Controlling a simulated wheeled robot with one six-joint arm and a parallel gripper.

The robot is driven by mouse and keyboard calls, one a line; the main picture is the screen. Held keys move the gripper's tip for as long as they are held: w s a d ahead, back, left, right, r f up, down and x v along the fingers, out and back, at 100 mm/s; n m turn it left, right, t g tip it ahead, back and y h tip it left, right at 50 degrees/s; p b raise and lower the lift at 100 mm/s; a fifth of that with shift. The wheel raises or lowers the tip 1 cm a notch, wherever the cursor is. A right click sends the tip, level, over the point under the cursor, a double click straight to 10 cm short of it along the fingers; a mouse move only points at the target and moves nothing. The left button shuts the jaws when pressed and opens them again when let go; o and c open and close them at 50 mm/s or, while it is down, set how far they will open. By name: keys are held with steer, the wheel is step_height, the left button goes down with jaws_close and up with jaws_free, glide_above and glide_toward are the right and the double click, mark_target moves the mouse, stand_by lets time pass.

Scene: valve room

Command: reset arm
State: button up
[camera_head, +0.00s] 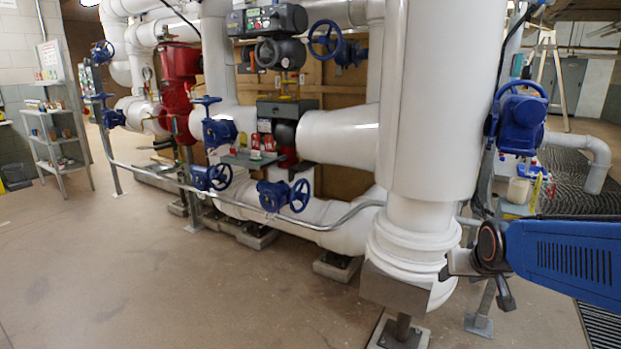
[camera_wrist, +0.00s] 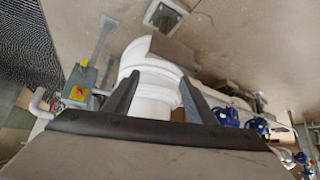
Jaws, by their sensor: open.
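My gripper (camera_head: 482,278) is at the lower right of the head view, at the end of my blue arm. It is open, and its two fingers point toward the base of a thick white vertical pipe (camera_head: 436,110). In the wrist view my gripper (camera_wrist: 158,98) has its two dark fingers spread apart, with a white pipe elbow (camera_wrist: 150,68) showing beyond and between them. Nothing is held. I cannot tell the exact gap between the fingers and the pipe.
Blue handwheel valves (camera_head: 285,195) sit along the white pipes. A grey handrail (camera_head: 240,205) runs in front of them. A blue valve (camera_head: 520,118) stands above my arm at right. A grey shelf (camera_head: 57,135) stands at far left. The floor (camera_head: 150,275) in front is clear.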

steer(key=s+a+g, duration=0.1)
steer(key=s+a, duration=0.2)
steer(key=s, duration=0.7)
steer(key=s+a+n+g+y, duration=0.1)
steer(key=s+a, duration=0.3)
steer(key=s, duration=0.7)
steer(key=shift+s+f+n+g, duration=0.3)
steer(key=shift+g, duration=0.1)
steer(key=shift+c, duration=0.4)
